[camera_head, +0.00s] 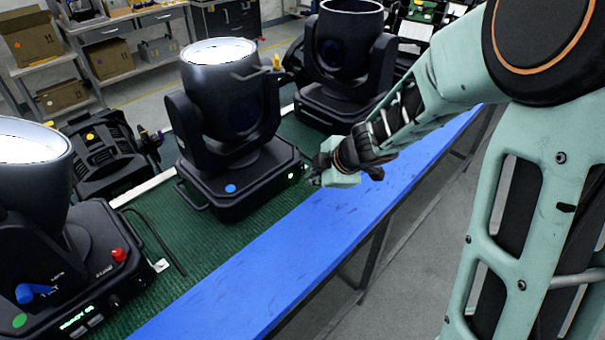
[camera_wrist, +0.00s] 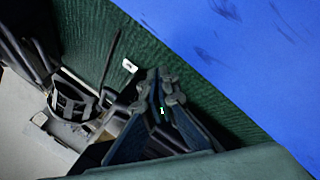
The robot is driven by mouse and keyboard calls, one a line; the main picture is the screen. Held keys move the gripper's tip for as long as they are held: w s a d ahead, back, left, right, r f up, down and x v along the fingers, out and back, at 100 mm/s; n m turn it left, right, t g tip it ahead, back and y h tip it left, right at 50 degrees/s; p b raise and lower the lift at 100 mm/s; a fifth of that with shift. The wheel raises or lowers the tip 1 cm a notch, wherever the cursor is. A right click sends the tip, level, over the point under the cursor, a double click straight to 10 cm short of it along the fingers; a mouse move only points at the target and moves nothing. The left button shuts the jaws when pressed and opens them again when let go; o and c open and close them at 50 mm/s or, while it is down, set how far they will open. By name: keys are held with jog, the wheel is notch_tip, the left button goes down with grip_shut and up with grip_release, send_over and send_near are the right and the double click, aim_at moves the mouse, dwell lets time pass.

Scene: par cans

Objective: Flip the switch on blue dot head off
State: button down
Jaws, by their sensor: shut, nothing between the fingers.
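The blue dot head is a black moving light (camera_head: 232,110) in the middle of the head view, upright on the green mat. Its top lens glows white. A blue dot (camera_head: 230,188) marks its base, and a small green display (camera_head: 291,176) glows on the base side. My gripper (camera_head: 316,178) is shut and empty, just right of the base's near right corner. I cannot tell whether it touches. The switch is not clearly visible. In the wrist view, my gripper's fingers (camera_wrist: 162,78) are together over the green mat.
A lit head with a green dot (camera_head: 19,320) stands at the near left. A unit with a yellow dot (camera_head: 90,137) lies behind, and another black head (camera_head: 338,55) stands farther back. A blue strip (camera_head: 290,262) edges the table and looks clear beside the mat (camera_head: 160,292).

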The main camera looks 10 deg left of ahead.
jog(key=shift+a, duration=0.1)
jog(key=shift+w+a, duration=0.25)
jog(key=shift+w+a+f+p, duration=0.1)
jog(key=shift+w+a+p, duration=0.2)
jog(key=shift+p, duration=0.1)
dwell(0.8)
jog(key=shift+s+d, duration=0.1)
jog(key=shift+s, duration=0.05)
jog(key=shift+s+d, duration=0.45)
jog(key=shift+d, duration=0.05)
jog(key=shift+s+d+r, duration=0.25)
jog(key=shift+s+d, duration=0.5)
jog(key=shift+d, duration=0.25)
jog(key=shift+s+d+r, duration=0.25)
jog(key=shift+s+d, duration=0.5)
jog(key=shift+d, duration=0.25)
